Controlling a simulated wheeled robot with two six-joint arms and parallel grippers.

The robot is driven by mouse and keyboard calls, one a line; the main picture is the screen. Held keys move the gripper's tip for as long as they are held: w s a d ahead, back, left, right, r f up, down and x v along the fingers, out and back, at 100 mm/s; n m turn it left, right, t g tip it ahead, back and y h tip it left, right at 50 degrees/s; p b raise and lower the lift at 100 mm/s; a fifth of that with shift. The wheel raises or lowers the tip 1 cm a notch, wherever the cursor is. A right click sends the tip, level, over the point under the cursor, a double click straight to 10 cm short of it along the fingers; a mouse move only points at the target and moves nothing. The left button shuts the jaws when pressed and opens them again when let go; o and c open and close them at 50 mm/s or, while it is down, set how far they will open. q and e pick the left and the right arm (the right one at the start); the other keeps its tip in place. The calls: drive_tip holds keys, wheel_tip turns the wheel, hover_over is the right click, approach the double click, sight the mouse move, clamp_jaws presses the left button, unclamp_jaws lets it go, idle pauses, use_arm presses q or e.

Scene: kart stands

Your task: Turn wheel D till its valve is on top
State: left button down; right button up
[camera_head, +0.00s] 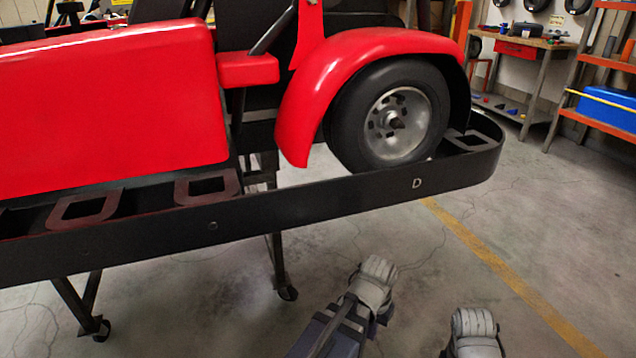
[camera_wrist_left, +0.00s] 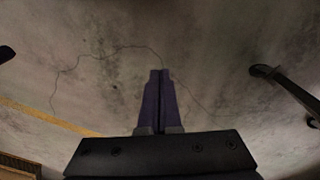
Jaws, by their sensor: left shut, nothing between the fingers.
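Wheel D (camera_head: 349,125) is a black tyre with a silver hub and dark holes, under the red fender above the letter D on the stand. A tiny pale spot shows low on the tyre near the stand's rail; I cannot tell whether it is the valve. My left gripper (camera_head: 322,335) is low in the head view, below and apart from the wheel. In the left wrist view its dark purple fingers (camera_wrist_left: 160,82) are shut together with nothing between them, above bare floor. Of my right arm only a grey part shows; its gripper is out of sight.
The black stand (camera_head: 330,202) runs along below the red kart (camera_head: 110,105), on legs with casters (camera_head: 288,293). A workbench (camera_head: 522,50) and an orange shelf with a blue bin (camera_head: 605,108) stand at the back right. Concrete floor with a yellow line is clear at right.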

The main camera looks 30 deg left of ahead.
use_arm(q)
wheel_tip(320, 180, down, 4)
drive_tip(key=w+a+h+b, duration=0.1)
drive_tip(key=b, duration=0.2)
use_arm(e)
wheel_tip(320, 180, down, 4)
use_arm(q)
drive_tip(key=w+a+r+m+t+h, duration=0.2)
drive_tip(key=w+a+r+t+h, duration=0.15)
drive_tip(key=r+h, duration=0.4)
drive_tip(key=w+a+r+m+t+h, duration=0.2)
drive_tip(key=w+r+t+h, duration=0.25)
drive_tip(key=r, duration=0.55)
drive_tip(key=m+t+h+p, duration=0.35)
drive_tip(key=t+p, duration=0.25)
drive_tip(key=t, duration=0.5)
approach(329, 146)
drive_tip(key=x, duration=0.6)
drive_tip(key=shift+s+r, duration=0.2)
drive_tip(key=shift+s, duration=0.05)
drive_tip(key=shift+w+d+r+p, duration=0.15)
drive_tip(key=shift+w+d+p, duration=0.1)
drive_tip(key=shift+p, duration=0.1)
use_arm(e)
wheel_tip(329, 146, up, 6)
